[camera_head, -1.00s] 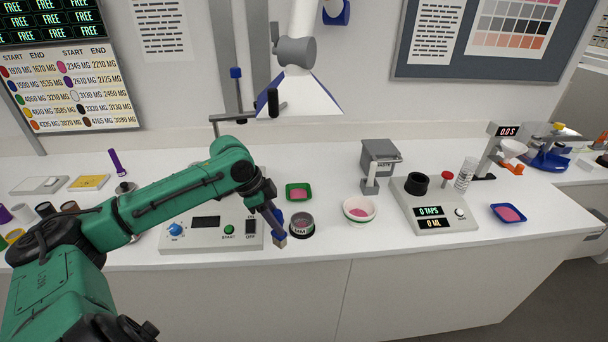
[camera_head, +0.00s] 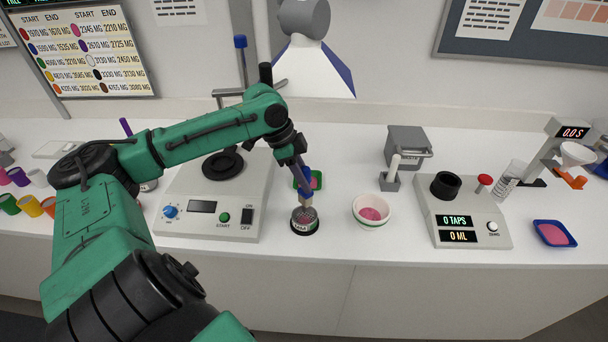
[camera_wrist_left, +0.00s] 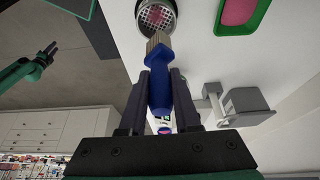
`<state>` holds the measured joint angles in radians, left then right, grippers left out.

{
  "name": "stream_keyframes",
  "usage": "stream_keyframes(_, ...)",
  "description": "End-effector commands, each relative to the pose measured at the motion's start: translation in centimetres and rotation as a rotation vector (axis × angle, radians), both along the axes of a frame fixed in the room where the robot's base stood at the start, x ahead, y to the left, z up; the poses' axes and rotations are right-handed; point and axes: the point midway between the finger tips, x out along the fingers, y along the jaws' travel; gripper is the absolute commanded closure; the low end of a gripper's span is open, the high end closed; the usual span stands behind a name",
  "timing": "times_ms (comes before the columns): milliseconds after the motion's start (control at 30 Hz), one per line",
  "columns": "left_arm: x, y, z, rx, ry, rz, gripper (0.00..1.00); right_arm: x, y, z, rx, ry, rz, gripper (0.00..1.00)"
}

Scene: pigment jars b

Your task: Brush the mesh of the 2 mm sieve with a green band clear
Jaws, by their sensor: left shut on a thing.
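The sieve (camera_head: 304,224) is a small dark ring with pink grains on its mesh, standing near the bench's front edge. In the left wrist view its mesh (camera_wrist_left: 152,16) shows pink with a light grid. My left gripper (camera_head: 304,176) is above it, shut on the blue handle of a brush (camera_wrist_left: 158,92). The brush points down, its tan bristles at the sieve's rim and mesh; I cannot tell whether they touch. A small pale label shows on the sieve's front. My right gripper (camera_wrist_left: 46,54) is far off in the left wrist view, too small to read.
A white bowl (camera_head: 360,222) with pink powder stands right of the sieve. A green tray (camera_head: 317,180) with pink powder lies behind it. The shaker box (camera_head: 190,220) is at left, the tap device (camera_head: 470,235) at right. Clear bench lies before the bowl.

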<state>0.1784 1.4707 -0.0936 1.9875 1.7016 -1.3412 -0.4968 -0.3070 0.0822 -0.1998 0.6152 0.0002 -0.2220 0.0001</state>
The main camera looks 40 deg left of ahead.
Motion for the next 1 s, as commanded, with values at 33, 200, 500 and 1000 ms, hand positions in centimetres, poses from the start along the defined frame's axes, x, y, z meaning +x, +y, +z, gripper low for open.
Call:
stream_keyframes(33,0.0,0.0,-0.9,0.000,0.000,0.000,1.00,1.1,0.0,-0.5,0.001,-0.017,0.000,0.60)
stream_keyframes(200,0.0,0.0,-2.5,-0.001,0.001,0.000,1.00,2.2,0.1,-1.0,0.002,-0.037,0.000,0.60)
stream_keyframes(500,-0.1,0.0,-5.2,0.000,0.001,0.000,1.00,0.4,0.0,-1.5,0.001,-0.008,-0.001,0.60)
stream_keyframes(1000,0.0,0.0,-6.9,0.001,-0.001,-0.001,1.00,0.6,0.4,-1.6,0.006,-0.011,-0.001,0.60)
